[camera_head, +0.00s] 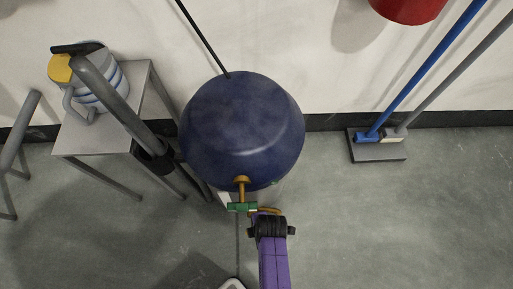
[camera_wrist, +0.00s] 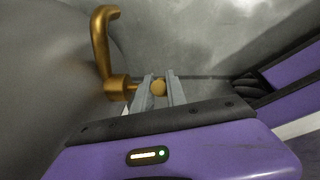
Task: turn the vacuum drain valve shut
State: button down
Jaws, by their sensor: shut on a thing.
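The vacuum drain valve (camera_head: 241,190) is a brass fitting on the near lower side of a dark blue rounded tank (camera_head: 243,120). A green bar (camera_head: 240,207) crosses its lower end. My gripper (camera_head: 266,212) is just right of the green bar, beside a small brass part. In the wrist view, a bent brass pipe (camera_wrist: 101,45) joins a brass hub (camera_wrist: 117,88), with a short stem running right. My gripper's grey fingers (camera_wrist: 160,90) are shut on the round brass end (camera_wrist: 159,88) of that stem. The fingers partly hide the stem.
A grey table (camera_head: 85,140) at left carries a striped jug (camera_head: 110,85) with a yellow part. A blue-handled tool (camera_head: 420,75) and a grey-handled one lean at the right wall on a dark base (camera_head: 378,152). A red object (camera_head: 408,8) is at top. Floor at right is clear.

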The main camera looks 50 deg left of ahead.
jog(key=shift+w+d+f+g+y+b, duration=0.15)
jog(key=shift+f+g+y+b, duration=0.1)
jog(key=shift+g+y+b, duration=0.2)
jog(key=shift+w+f+g+y+b, duration=0.2)
jog(key=shift+g+y+b, duration=0.15)
jog(key=shift+g+b, duration=0.2)
jog(key=shift+d+f+m+g+y+b, duration=0.1)
jog(key=shift+f+m+g+y+b, duration=0.1)
jog(key=shift+g+y+b, duration=1.5)
jog(key=shift+f+m+g+y+b, duration=0.15)
jog(key=shift+g+y+b, duration=0.75)
jog(key=shift+b, duration=1.55)
jog(key=shift+f+g, duration=0.15)
jog(key=shift+g, duration=0.35)
jog(key=c, duration=1.3)
grip_release()
jog(key=shift+c, duration=0.2)
